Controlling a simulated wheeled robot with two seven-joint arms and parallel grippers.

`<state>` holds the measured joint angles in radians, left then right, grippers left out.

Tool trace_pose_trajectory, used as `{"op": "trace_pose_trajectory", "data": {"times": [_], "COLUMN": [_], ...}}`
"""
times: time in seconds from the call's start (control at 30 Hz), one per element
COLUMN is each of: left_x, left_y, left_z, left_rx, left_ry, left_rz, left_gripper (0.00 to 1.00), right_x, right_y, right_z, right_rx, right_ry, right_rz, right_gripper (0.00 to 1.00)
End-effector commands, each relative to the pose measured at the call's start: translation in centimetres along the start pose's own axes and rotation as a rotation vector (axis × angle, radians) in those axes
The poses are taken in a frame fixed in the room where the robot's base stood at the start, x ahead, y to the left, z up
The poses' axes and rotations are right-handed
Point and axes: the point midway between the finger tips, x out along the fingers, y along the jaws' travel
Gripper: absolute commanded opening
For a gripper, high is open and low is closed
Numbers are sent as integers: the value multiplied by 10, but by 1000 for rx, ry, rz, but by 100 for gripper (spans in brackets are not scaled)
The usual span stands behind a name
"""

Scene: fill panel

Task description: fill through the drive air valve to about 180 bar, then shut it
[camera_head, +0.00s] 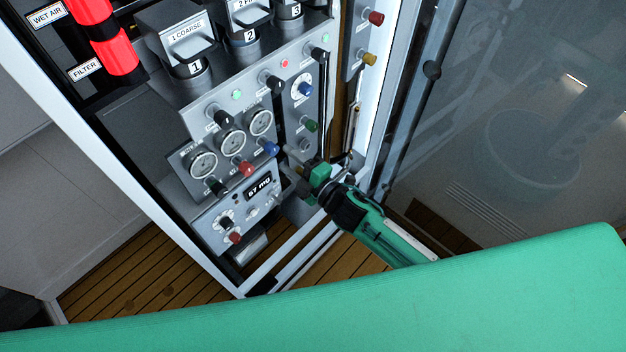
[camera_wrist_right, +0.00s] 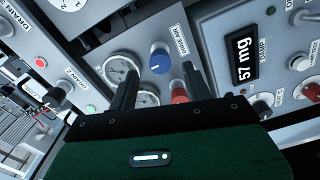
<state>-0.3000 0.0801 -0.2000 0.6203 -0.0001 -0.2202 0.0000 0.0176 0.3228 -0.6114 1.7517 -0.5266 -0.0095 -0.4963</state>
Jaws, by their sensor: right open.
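The drive air valve is a blue knob (camera_wrist_right: 160,62) on the grey panel, with a "DRIVE AIR" label beside it in the wrist view. In the head view the blue knob (camera_head: 270,149) sits right of the gauges. My right gripper (camera_head: 288,171) is open at the panel's right side. In the wrist view its two dark fingers (camera_wrist_right: 158,70) point at the panel with the blue knob between their tips. I cannot tell whether they touch it. Dial gauges (camera_head: 231,143) stand beside it, also in the wrist view (camera_wrist_right: 120,70); their needles are too small to read.
A red knob (camera_wrist_right: 179,92) is close to one finger. A black display (camera_wrist_right: 242,57) with "mg" digits sits to the right.

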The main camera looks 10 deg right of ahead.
Motion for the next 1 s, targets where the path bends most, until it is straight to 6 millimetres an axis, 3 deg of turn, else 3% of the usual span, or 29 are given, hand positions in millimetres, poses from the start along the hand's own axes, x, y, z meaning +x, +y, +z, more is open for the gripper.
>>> {"op": "trace_pose_trajectory", "data": {"times": [0.2,0.4,0.6,1.0], "left_x": [17,25,27,27], "left_y": [0,0,1,1], "left_z": [2,2,2,2], "left_rx": [0,0,0,0], "left_ry": [0,0,0,0], "left_rz": [0,0,0,0], "left_gripper": [49,49,49,49], "right_x": [-50,-78,-90,-90], "right_y": [-4,-3,0,0], "right_z": [1,1,0,0], "right_rx": [1,1,0,0], "right_ry": [1,0,0,0], "right_rz": [-2,-1,0,0], "right_gripper": [50,50,50,50]}}
